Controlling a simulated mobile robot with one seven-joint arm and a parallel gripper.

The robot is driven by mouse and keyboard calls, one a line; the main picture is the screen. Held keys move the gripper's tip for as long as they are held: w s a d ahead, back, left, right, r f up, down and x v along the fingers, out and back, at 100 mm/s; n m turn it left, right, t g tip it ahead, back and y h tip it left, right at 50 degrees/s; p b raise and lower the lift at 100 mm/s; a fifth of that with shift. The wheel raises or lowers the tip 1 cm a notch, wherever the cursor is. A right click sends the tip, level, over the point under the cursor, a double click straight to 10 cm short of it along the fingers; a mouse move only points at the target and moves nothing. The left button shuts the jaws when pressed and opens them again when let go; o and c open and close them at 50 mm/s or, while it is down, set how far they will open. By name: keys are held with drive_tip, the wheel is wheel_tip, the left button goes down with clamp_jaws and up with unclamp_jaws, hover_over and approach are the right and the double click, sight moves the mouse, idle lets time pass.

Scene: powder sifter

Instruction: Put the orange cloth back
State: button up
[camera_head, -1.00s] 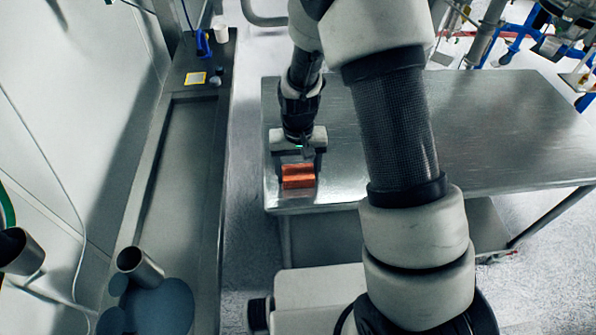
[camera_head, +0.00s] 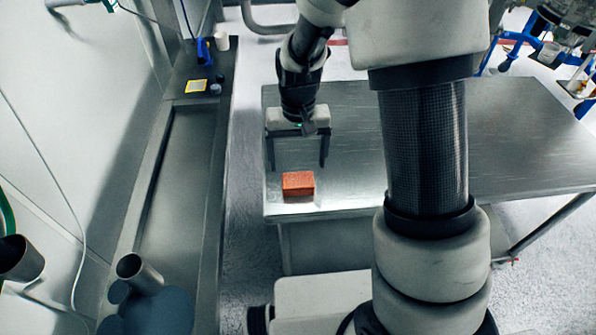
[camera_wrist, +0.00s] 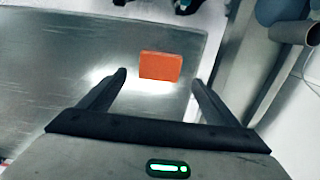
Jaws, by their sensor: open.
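The orange cloth (camera_head: 298,184) is a small folded block lying on the metal table (camera_head: 380,190), near its front left corner. My gripper (camera_head: 298,166) is open and empty above the table, just behind the cloth in the head view. In the wrist view the cloth (camera_wrist: 160,66) lies beyond the fingertips, roughly centred between the fingers of my gripper (camera_wrist: 157,78). The fingers do not touch it. All of the cloth's top shows in both views.
A long dark bench (camera_head: 180,180) runs to the left, with a yellow-edged card (camera_head: 197,86), a blue object (camera_head: 204,50) and a white cup (camera_head: 222,41) at its far end. A metal cup (camera_head: 138,272) is at its near end. Most of the table is clear.

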drive_tip(key=s+d+r+t, duration=0.1)
drive_tip(key=s+d+r, duration=0.1)
drive_tip(key=r, duration=0.5)
drive_tip(key=s+d+r+t, duration=0.1)
drive_tip(key=s+d+r, duration=0.1)
drive_tip(key=r, duration=0.6)
drive_tip(key=s+d+r+t+p, duration=0.1)
drive_tip(key=s+d+r+t, duration=0.2)
drive_tip(key=s+r, duration=0.7)
drive_tip(key=shift+s+d+t, duration=0.3)
drive_tip(key=shift+s+d, duration=0.8)
drive_tip(key=shift+s, duration=0.95)
